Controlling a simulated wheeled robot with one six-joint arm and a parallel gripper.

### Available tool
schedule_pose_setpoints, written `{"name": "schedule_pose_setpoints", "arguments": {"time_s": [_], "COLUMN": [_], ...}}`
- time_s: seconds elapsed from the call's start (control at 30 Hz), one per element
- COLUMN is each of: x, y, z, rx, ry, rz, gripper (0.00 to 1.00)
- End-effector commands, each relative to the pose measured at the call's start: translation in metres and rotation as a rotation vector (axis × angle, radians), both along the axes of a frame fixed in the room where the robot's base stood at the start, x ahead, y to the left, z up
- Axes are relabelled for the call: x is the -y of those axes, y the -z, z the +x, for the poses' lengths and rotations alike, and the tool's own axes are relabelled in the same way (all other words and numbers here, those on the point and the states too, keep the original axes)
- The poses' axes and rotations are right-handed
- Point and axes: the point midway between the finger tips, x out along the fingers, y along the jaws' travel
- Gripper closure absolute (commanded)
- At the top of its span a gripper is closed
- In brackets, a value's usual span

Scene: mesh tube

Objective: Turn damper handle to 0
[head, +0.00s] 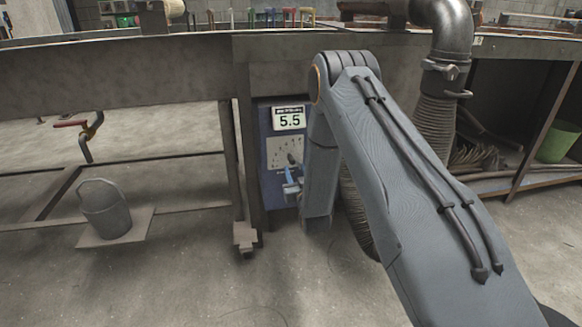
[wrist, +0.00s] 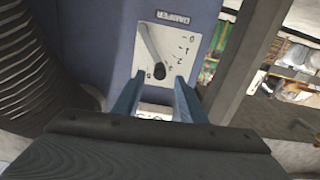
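The damper's blue box (head: 273,190) stands under the bench, with a digital display (head: 289,119) reading 5.5. Below it is a pale dial plate (head: 275,148), seen close in the wrist view (wrist: 178,40) with number marks and a DAMPER label. The damper handle (wrist: 152,50) is a light bar slanting across the plate, with a dark round knob (wrist: 160,72) at its near end. My gripper (wrist: 160,80) is open, its two blue fingers apart with the knob in line with the gap. I cannot tell if the tips reach around it. In the head view my gripper (head: 291,184) is at the plate's lower edge.
A ribbed duct hose (wrist: 35,70) stands close beside the box. A bench leg (head: 240,150) stands on the other side. A bucket (head: 104,207) sits on a low board at left. The floor in front is clear.

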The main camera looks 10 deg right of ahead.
Motion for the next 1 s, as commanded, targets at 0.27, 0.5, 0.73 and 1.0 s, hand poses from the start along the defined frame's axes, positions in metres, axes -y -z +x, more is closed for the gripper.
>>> {"name": "schedule_pose_setpoints", "arguments": {"time_s": [0.27, 0.5, 0.73, 1.0], "x": [0.0, 0.0, 0.0, 0.0], "y": [0.0, 0.0, -0.001, -0.001], "z": [0.041, 0.068, 0.073, 0.072], "rx": [0.002, 0.0, -0.002, -0.002], "ry": [0.0, 0.0, 0.0, 0.0], "rz": [0.0, 0.0, 0.0, 0.0], "gripper": [0.62, 0.62, 0.62, 0.86]}}
